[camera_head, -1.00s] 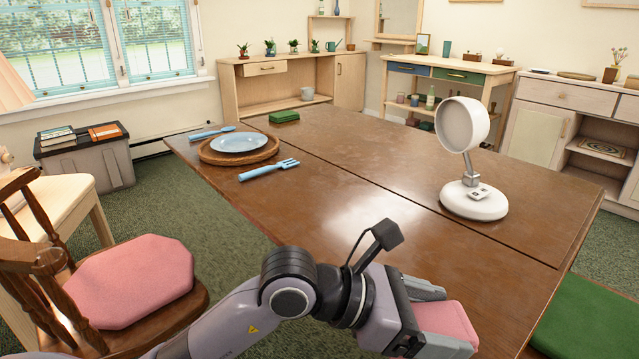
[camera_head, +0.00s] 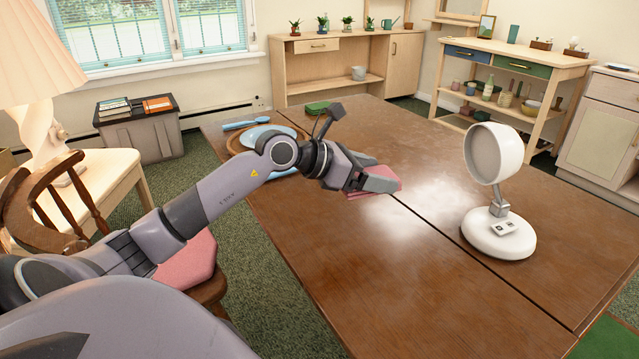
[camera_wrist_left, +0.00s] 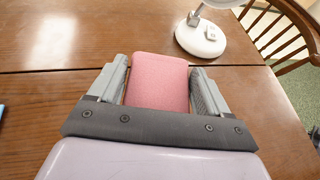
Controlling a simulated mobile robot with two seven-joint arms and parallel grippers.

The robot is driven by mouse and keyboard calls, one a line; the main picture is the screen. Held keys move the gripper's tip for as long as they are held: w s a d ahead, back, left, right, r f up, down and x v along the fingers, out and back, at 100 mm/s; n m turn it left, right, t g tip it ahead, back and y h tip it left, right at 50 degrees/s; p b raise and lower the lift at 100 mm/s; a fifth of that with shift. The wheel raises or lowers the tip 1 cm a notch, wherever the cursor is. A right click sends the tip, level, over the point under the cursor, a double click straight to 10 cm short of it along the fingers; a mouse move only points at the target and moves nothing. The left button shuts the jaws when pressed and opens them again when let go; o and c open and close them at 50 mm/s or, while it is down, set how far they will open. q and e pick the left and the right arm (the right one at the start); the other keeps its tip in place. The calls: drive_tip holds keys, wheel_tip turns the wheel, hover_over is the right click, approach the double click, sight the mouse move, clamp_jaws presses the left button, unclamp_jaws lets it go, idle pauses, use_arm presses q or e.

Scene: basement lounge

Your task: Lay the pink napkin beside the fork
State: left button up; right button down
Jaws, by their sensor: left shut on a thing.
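The pink napkin (camera_head: 388,180) is a folded pad held between the fingers of my left gripper (camera_head: 374,181), above the table's middle. In the left wrist view the napkin (camera_wrist_left: 158,80) fills the gap between both fingers (camera_wrist_left: 158,92). The light blue fork lies left of the gripper, mostly hidden behind my left arm; a small blue bit (camera_head: 286,173) shows below the arm. A blue sliver also shows at the left edge of the wrist view. My right gripper is not in view.
A blue plate (camera_head: 262,133) on a woven mat and a blue spoon (camera_head: 240,125) lie at the table's far left. A green folded cloth (camera_head: 317,107) lies behind. A white lamp (camera_head: 498,232) stands right. The table's front middle is clear.

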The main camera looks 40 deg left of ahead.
use_arm(q)
drive_tip(key=w+a+r+n+t+y+p, duration=0.1)
drive_tip(key=a+r+n+y+p, duration=0.15)
drive_tip(key=a+r, duration=0.95)
drive_tip(key=b, duration=0.3)
hover_over(322, 196)
wheel_tip(322, 196, down, 17)
drive_tip(key=shift+f, duration=0.2)
drive_tip(key=shift+f+b, duration=0.4)
drive_tip(key=shift+f, duration=1.65)
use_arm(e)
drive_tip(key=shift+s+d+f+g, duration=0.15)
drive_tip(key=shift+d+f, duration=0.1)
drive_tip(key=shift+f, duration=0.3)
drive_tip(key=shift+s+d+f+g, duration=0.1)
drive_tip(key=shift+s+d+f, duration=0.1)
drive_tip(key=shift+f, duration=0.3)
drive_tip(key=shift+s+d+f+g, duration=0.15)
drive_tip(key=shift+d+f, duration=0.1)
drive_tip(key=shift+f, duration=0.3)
use_arm(q)
drive_tip(key=shift+f, duration=0.15)
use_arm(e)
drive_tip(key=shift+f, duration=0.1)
use_arm(q)
drive_tip(key=o, duration=1.1)
drive_tip(key=shift+c, duration=0.2)
drive_tip(key=shift+s+r+y, duration=0.15)
drive_tip(key=shift+r+y, duration=0.05)
drive_tip(key=shift+y, duration=0.05)
